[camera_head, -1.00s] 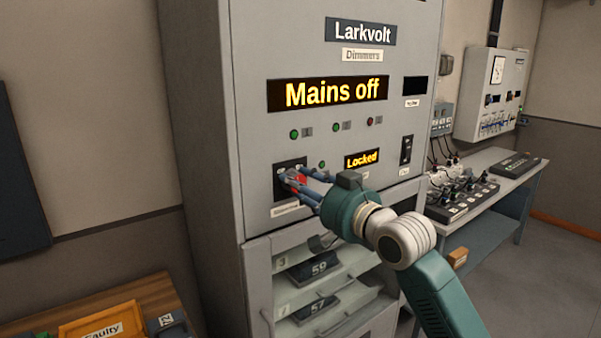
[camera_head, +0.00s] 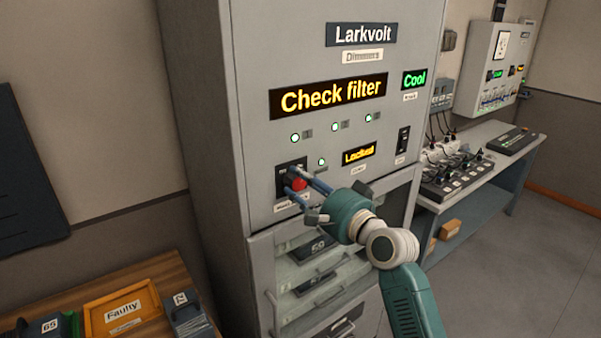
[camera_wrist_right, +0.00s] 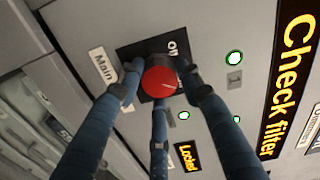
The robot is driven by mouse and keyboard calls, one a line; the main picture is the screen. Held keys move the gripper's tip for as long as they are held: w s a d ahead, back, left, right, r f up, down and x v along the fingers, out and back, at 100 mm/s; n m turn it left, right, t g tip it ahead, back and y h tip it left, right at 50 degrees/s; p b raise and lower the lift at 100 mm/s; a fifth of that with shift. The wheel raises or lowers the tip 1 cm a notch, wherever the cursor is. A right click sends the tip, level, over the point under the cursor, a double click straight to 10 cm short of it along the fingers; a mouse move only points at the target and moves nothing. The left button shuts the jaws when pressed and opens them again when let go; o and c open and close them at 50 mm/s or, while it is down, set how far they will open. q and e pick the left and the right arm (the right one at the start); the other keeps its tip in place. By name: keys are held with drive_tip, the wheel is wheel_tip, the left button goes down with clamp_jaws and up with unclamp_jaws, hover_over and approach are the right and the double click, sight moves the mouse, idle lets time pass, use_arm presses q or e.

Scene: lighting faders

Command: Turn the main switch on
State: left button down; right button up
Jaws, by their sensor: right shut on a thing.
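The main switch is a red round knob (camera_head: 296,183) on a black plate (camera_head: 283,172) on the front of the grey Larkvolt dimmer cabinet (camera_head: 260,150). My right gripper (camera_head: 297,184) is at the knob with its blue fingers around it. In the right wrist view the fingers close around the red knob (camera_wrist_right: 160,82), which has a pale line on its face. The large display (camera_head: 330,96) reads "Check filter", and a small green display (camera_head: 414,80) reads "Cool". A lower display (camera_head: 359,153) reads "Locked". My left gripper does not show.
Below the knob is a bay with numbered modules (camera_head: 313,248). A bench with a fader desk (camera_head: 455,180) stands at the right under a wall panel (camera_head: 495,70). A wooden table with an orange "Faulty" tray (camera_head: 122,308) is at the lower left.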

drive_tip(key=shift+w+d+r+m+p, duration=0.1)
drive_tip(key=shift+d+r+m+p, duration=0.1)
drive_tip(key=shift+m+p, duration=0.35)
drive_tip(key=shift+d+r+m+p, duration=0.1)
drive_tip(key=shift+r+m+p, duration=0.15)
drive_tip(key=shift+m, duration=0.4)
drive_tip(key=shift+f, duration=0.1)
drive_tip(key=o, duration=1.1)
drive_tip(key=shift+w+f, duration=0.1)
drive_tip(key=shift+d+f, duration=0.1)
drive_tip(key=shift+f, duration=0.05)
drive_tip(key=v, duration=1.2)
drive_tip(key=shift+f, duration=0.15)
